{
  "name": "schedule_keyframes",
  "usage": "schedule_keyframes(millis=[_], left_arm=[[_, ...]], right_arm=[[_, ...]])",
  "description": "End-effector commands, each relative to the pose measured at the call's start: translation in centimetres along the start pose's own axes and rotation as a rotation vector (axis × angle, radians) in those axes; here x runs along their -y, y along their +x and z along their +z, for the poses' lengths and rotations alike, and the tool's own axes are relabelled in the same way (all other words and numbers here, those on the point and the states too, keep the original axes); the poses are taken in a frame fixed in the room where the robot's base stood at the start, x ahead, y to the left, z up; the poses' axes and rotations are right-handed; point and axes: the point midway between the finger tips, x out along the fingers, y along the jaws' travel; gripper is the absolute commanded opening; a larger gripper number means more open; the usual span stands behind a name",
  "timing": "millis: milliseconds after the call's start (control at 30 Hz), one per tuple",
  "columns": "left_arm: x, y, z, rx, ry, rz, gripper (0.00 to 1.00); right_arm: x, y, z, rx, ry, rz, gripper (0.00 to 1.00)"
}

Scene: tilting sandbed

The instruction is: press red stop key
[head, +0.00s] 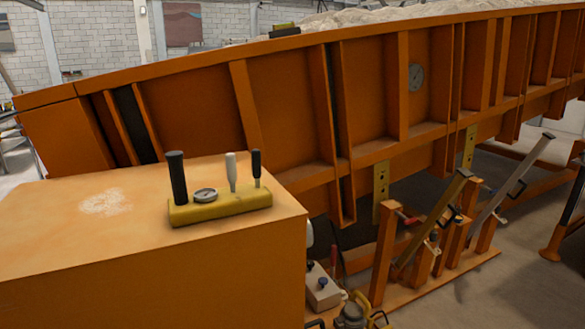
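I cannot make out a red stop key for certain in the head view. A yellow control block (222,207) sits on top of the orange cabinet (150,275) in the left foreground. It carries a thick black lever (177,178), a round gauge (205,195), a white lever (231,172) and a thinner black lever (256,166). Lower down, right of the cabinet, is a pale box (322,290) with dark blue knobs; a slim red handle (333,258) stands by it. Part of this area is hidden behind the cabinet. Neither of my grippers is in view.
The long orange sandbed (290,95) spans the view, tilted up to the right, with pale sand (400,12) on top. Slanted levers (515,175) and orange posts (385,250) stand low at right. Open floor (490,295) shows at bottom right.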

Motion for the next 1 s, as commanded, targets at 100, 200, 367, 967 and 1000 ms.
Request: schedule_keyframes(millis=[100, 200, 367, 967, 1000], left_arm=[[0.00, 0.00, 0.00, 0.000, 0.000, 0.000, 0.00], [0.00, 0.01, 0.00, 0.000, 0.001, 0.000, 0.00], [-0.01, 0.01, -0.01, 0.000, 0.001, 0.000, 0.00], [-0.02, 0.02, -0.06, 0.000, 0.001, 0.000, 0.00], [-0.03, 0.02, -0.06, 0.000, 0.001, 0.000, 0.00]], right_arm=[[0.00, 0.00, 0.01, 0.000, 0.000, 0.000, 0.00], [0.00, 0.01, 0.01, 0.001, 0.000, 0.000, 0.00], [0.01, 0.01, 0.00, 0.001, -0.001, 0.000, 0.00], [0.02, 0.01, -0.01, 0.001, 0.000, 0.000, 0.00], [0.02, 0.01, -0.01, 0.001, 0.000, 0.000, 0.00]])
